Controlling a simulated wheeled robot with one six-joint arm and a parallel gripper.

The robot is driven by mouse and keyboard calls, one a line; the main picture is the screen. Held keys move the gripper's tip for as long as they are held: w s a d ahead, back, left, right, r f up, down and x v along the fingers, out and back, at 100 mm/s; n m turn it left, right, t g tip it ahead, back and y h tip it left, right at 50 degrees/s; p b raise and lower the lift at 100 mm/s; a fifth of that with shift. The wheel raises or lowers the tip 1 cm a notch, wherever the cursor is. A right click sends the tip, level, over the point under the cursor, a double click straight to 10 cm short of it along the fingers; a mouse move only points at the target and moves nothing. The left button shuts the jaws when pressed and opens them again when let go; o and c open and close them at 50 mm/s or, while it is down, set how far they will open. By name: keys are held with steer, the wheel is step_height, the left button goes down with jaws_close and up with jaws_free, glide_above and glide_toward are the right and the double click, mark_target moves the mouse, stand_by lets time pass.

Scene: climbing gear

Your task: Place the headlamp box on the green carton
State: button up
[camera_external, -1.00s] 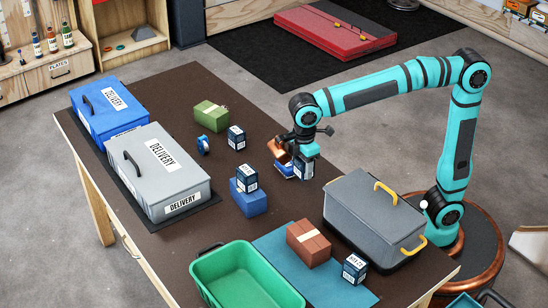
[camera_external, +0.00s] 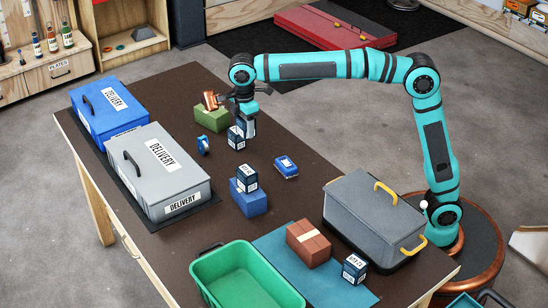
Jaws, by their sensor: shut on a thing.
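My gripper (camera_external: 246,116) is shut on a small dark-blue box (camera_external: 249,128) with a pale face and holds it upright. Similar dark boxes with white labels stand right below the held box (camera_external: 236,139), on a blue carton (camera_external: 249,201) as a stacked box (camera_external: 247,178), and near the front right (camera_external: 354,268). Their print is too small to tell which is the headlamp box.
A blue tape roll (camera_external: 203,145) stands near the green carton. A small blue item (camera_external: 286,167) lies right of the middle. Blue (camera_external: 120,108) and grey (camera_external: 165,180) delivery boxes line the left; a grey case (camera_external: 365,220), brown carton (camera_external: 308,243) and green bin (camera_external: 240,275) fill the front.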

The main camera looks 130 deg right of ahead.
steer(key=d+r, duration=0.1)
steer(key=d, duration=1.5)
glide_toward(214, 113)
steer(key=shift+n, duration=0.3)
steer(key=shift+f, duration=2.9)
steer(key=shift+f, duration=0.15)
steer(key=o, duration=1)
step_height(214, 113, up, 12)
steer(key=shift+r, duration=0.15)
